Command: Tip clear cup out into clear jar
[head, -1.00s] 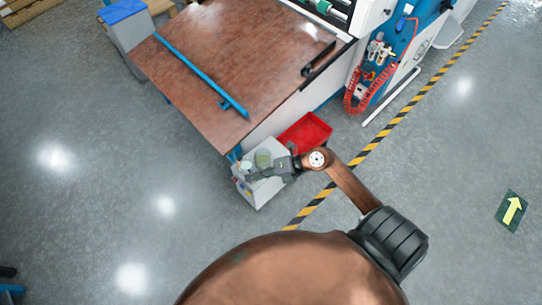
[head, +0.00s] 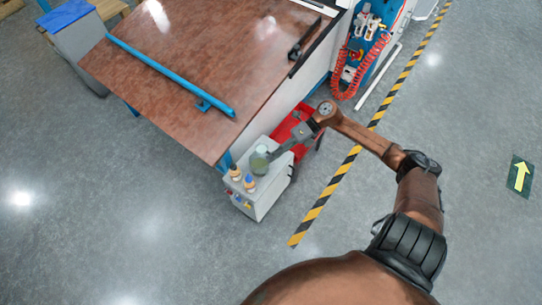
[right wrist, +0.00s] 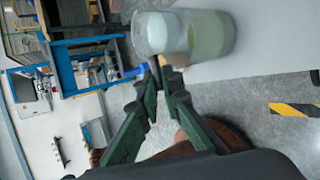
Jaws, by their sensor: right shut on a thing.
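The clear cup (right wrist: 152,36) has pale contents and overlaps the clear jar (right wrist: 212,36) in the right wrist view. The jar holds cloudy greenish-yellow contents. In the head view the cup (head: 262,150) shows small beside and above the greenish jar (head: 258,165), over a grey cabinet (head: 266,196). My right gripper (right wrist: 168,76) is shut on the clear cup, its dark green fingertips near the cup's edge; the exact contact is hard to make out. Whether cup and jar touch cannot be told. My left gripper is not in view.
Two small bottles (head: 242,178) stand at the cabinet's front left. A brown table (head: 200,60) with a blue bar (head: 170,75) is close by on the left. Floor to the right is open, crossed by a striped line (head: 345,170).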

